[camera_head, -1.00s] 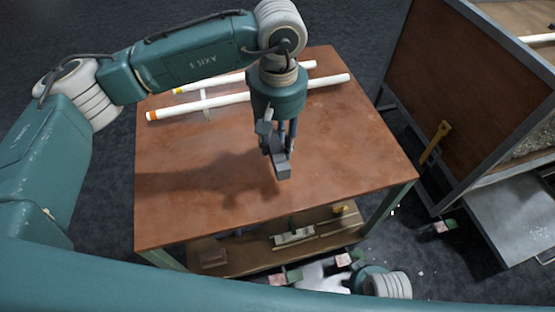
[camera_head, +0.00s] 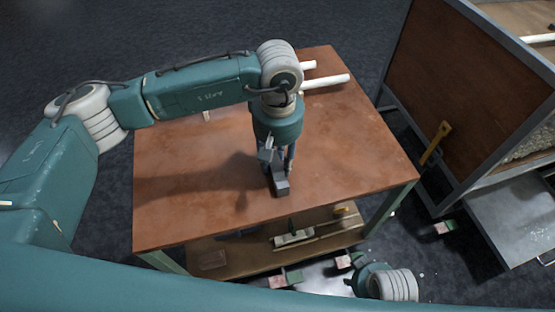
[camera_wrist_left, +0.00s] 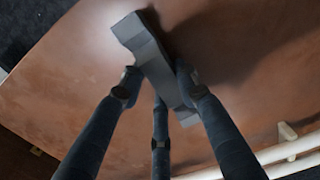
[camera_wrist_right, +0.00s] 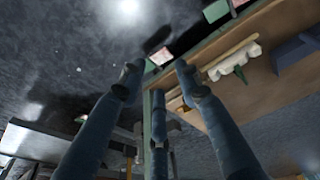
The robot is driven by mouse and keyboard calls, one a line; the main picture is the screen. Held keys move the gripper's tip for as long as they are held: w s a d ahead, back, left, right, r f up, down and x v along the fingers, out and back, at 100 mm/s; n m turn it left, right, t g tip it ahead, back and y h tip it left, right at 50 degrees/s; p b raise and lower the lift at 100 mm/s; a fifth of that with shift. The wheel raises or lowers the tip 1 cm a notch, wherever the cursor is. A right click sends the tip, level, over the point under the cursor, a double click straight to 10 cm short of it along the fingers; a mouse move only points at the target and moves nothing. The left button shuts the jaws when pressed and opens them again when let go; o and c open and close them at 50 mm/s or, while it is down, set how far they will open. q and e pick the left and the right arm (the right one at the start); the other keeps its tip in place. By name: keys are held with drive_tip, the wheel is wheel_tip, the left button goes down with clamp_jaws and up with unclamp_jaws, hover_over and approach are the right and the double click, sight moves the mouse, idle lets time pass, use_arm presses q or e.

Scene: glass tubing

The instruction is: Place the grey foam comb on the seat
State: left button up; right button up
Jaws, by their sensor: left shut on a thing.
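The grey foam comb (camera_head: 281,187) is a small dark-grey block, held over the brown tabletop (camera_head: 350,150). In the left wrist view the comb (camera_wrist_left: 146,43) looks long and stepped, lying between the fingers. My left gripper (camera_head: 275,165) is shut on it, pointing down. Whether the comb touches the tabletop I cannot tell; a dark shadow lies beside it. My right gripper (camera_wrist_right: 157,78) has its fingers apart with nothing between them, low near the table's front edge. I cannot make out a seat for certain.
White tubes (camera_head: 328,82) lie at the back of the tabletop, partly behind my left arm. A lower shelf (camera_head: 240,257) holds a pale notched piece (camera_head: 293,238). A brown-panelled cart (camera_head: 455,80) stands at the right. The tabletop's front and right are clear.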

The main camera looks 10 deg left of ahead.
use_arm(q)
drive_tip(key=o, duration=0.9)
